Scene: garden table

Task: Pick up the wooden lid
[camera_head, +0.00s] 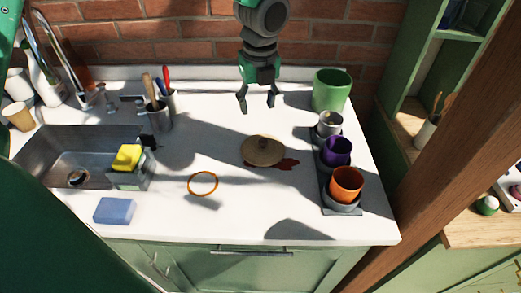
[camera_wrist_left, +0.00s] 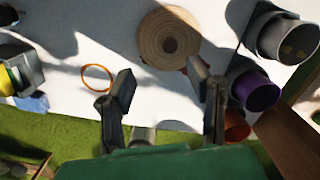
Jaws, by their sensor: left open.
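The round wooden lid (camera_head: 262,150) lies flat on the white counter, right of centre, with a small knob on top. A dark red patch shows beside it. In the wrist view the lid (camera_wrist_left: 150,40) is seen from above, beyond the fingertips. My left gripper (camera_head: 257,104) points down behind the lid in the head view, apart from it. Its two fingers are spread with nothing between them; they also show in the wrist view (camera_wrist_left: 163,85). My right gripper is not in view.
A dark tray with purple (camera_head: 338,150) and orange (camera_head: 346,183) cups is right of the lid. A green pot (camera_head: 331,90) stands behind. An orange ring (camera_head: 203,184) and blue sponge (camera_head: 115,210) lie left, near the sink (camera_head: 45,150). The front counter is mostly clear.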

